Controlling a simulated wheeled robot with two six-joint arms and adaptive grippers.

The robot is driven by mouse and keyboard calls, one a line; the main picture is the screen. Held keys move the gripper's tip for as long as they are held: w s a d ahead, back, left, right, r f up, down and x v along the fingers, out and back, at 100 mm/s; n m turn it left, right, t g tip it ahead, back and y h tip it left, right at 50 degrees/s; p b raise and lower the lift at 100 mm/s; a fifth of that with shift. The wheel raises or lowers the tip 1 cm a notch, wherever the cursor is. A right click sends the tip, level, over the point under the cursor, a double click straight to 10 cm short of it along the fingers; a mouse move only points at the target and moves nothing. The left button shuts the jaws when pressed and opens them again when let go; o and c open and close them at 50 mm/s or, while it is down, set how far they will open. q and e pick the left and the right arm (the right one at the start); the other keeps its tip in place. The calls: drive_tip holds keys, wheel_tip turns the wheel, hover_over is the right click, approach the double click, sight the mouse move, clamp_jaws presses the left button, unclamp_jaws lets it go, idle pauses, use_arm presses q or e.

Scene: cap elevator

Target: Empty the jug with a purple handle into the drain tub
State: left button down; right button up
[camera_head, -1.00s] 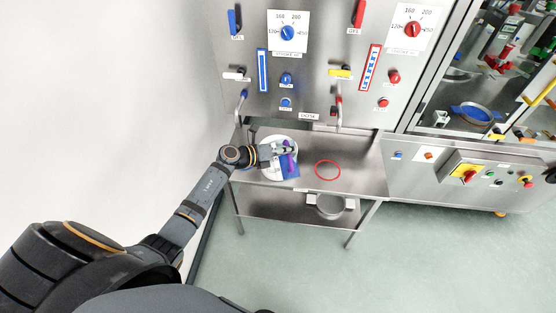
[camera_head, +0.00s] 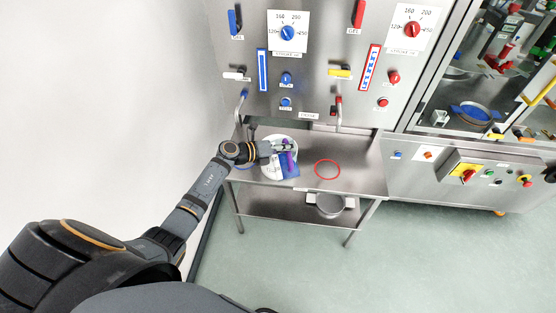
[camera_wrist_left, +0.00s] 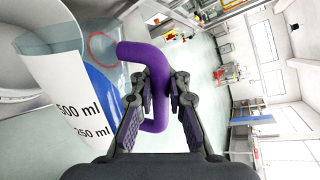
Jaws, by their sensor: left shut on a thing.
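My left gripper (camera_wrist_left: 160,100) is shut on the handle. The jug looks tipped well over against the room; a blue area shows in or through it. A white round vessel (camera_head: 268,171) lies behind or under the jug; I cannot tell whether it is the drain tub. My right gripper is out of view.
The steel bench (camera_head: 365,176) has a red ring (camera_head: 327,169) to the right of the jug, with clear metal around it. Spouts (camera_head: 339,112) and a control panel rise behind the bench.

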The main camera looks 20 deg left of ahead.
use_arm(q)
drive_tip(key=shift+w+a, duration=0.2)
drive_tip(key=shift+w, duration=0.15)
drive_tip(key=shift+r+n, duration=0.1)
drive_tip(key=shift+n, duration=0.2)
drive_tip(key=shift+w+a+g, duration=0.2)
drive_tip(key=shift+w+g, duration=0.1)
drive_tip(key=shift+w+a+r+n+p, duration=0.2)
drive_tip(key=shift+w+a+n+p, duration=0.1)
drive_tip(key=shift+n, duration=0.2)
drive_tip(key=shift+r, duration=0.1)
idle(0.4)
drive_tip(key=shift+w+a+r+n+p, duration=0.1)
drive_tip(key=shift+w+r+n+p, duration=0.1)
drive_tip(key=shift+w+n+p, duration=0.25)
